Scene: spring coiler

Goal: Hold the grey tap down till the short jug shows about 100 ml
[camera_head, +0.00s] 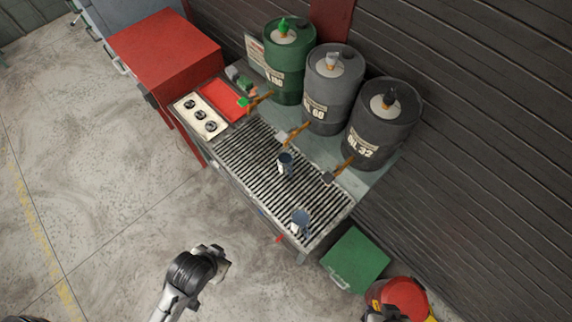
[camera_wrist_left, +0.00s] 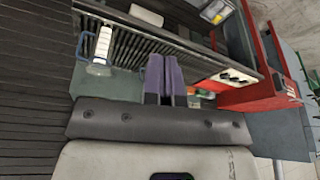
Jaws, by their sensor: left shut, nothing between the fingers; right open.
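The grey tap (camera_head: 282,140) sticks out on a brown pipe from the middle, grey barrel (camera_head: 334,88). One bluish jug (camera_head: 286,164) with a pale strip stands on the slatted grating (camera_head: 245,150) close to this tap. A second jug (camera_head: 301,222) stands near the grating's front right end. I cannot tell which is shorter, nor read any level. My left gripper (camera_wrist_left: 165,60) is shut and empty, seen over the grating in the left wrist view; a jug (camera_wrist_left: 101,45) shows left of it.
A green barrel (camera_head: 289,65) and a dark barrel (camera_head: 382,125) flank the grey one, with their own taps. A knob panel (camera_head: 201,116) and red cabinet (camera_head: 165,50) are on the left. A green box (camera_head: 355,262) and red bin (camera_head: 404,297) stand lower right. The floor in front is clear.

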